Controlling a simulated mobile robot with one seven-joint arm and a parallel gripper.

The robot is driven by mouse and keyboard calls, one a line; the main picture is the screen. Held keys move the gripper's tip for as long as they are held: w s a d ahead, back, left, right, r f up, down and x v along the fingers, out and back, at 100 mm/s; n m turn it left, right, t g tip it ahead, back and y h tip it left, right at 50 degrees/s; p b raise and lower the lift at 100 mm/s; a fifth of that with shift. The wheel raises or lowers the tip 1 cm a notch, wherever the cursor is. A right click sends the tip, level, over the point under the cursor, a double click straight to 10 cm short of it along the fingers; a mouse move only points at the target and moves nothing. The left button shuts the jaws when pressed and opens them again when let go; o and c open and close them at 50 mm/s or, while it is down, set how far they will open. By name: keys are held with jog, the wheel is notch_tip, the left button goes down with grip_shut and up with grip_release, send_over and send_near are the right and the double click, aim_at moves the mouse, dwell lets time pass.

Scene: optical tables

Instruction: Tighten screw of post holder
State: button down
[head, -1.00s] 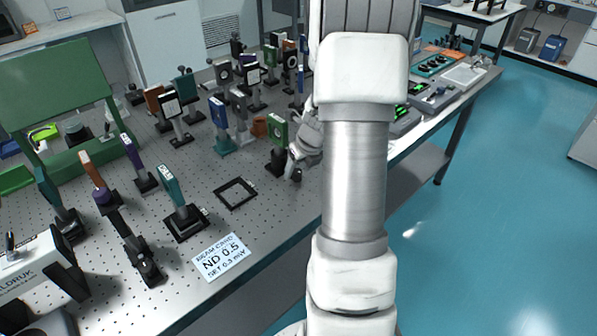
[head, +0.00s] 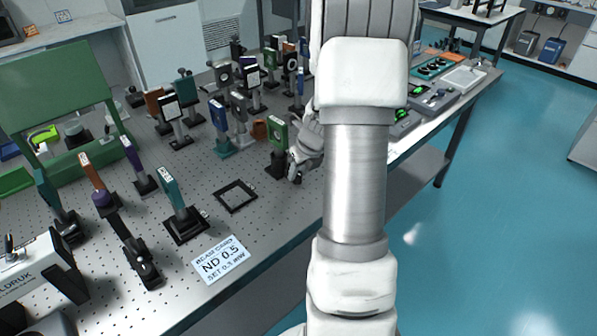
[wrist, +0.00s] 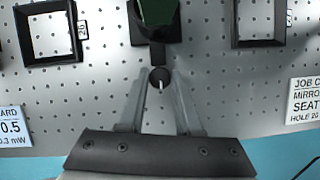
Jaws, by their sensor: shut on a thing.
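The post holder (head: 279,165) is black and stands upright on the optical table, with a green-framed mount (head: 278,132) above it. In the wrist view the dark holder (wrist: 158,50) is at top centre, below the green mount (wrist: 157,12). Its screw, a round dark knob (wrist: 159,73) with a pale pin, faces my gripper. My gripper (wrist: 160,80) is shut on this screw, the two grey fingers converging on either side of it. In the head view my gripper (head: 294,177) is at the holder's right side, and my arm hides part of that area.
A black square frame (head: 235,195) lies on the table (head: 255,225) left of the holder. Several posts with mounts stand behind and to the left. A printed card (head: 220,258) lies at the front edge. Another square frame (wrist: 236,30) lies right in the wrist view.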

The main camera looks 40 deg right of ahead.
jog(key=shift+d+n+y+b, duration=0.1)
jog(key=shift+n+y+b, duration=0.3)
jog(key=shift+n, duration=1)
jog(key=c, duration=0.6)
grip_release()
jog(key=p+v, duration=0.3)
jog(key=v, duration=1.4)
jog(key=shift+d+r+p, duration=0.15)
jog(key=shift+d+p, duration=0.1)
jog(key=shift+p, duration=0.15)
jog(key=shift+s, duration=0.1)
